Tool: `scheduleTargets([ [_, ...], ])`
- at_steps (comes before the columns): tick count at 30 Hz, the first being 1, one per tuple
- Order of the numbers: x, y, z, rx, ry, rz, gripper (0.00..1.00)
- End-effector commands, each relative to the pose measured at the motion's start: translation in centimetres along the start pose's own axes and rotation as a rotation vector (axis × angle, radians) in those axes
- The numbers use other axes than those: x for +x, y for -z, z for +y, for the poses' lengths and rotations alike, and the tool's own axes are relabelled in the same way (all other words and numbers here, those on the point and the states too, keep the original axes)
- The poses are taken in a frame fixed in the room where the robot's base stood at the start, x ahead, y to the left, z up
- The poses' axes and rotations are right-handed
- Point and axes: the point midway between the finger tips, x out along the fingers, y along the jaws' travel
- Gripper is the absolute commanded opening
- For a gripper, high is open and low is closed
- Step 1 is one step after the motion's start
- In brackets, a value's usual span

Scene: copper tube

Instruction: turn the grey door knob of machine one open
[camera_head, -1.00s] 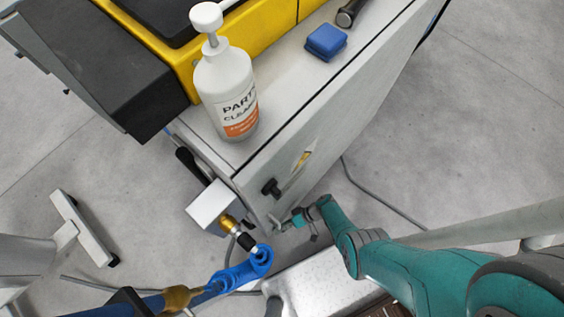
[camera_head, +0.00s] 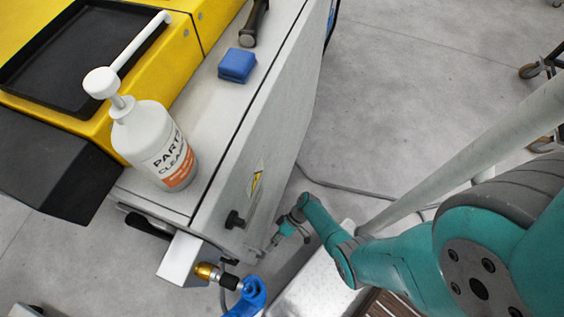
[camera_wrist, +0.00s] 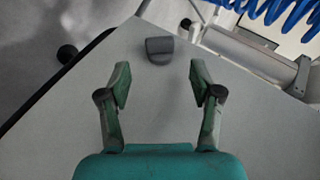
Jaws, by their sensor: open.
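A small dark grey knob (camera_wrist: 159,50) shows on a light grey panel (camera_wrist: 155,105) in the wrist view. It lies just past my fingertips, in line with the gap between them. My gripper (camera_wrist: 160,72) is open and empty, with a finger on each side. In the head view a dark knob (camera_head: 234,219) sticks out of the machine's side panel (camera_head: 270,150), below a yellow warning sticker. I cannot tell for sure that it is the same knob. My gripper (camera_head: 273,239) is by that panel, to the knob's lower right. Its fingers are small there.
A white pump bottle (camera_head: 160,150), a blue block (camera_head: 237,65) and a dark-handled tool (camera_head: 253,22) are on the machine top. A blue hose (camera_head: 248,296) and brass fitting (camera_head: 205,271) are left of my gripper. A cable crosses the floor.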

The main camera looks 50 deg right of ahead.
Motion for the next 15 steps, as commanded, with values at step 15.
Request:
scheduleTargets([
  [15,-6.1,0.0,0.1,0.001,-0.002,0.0,0.65],
])
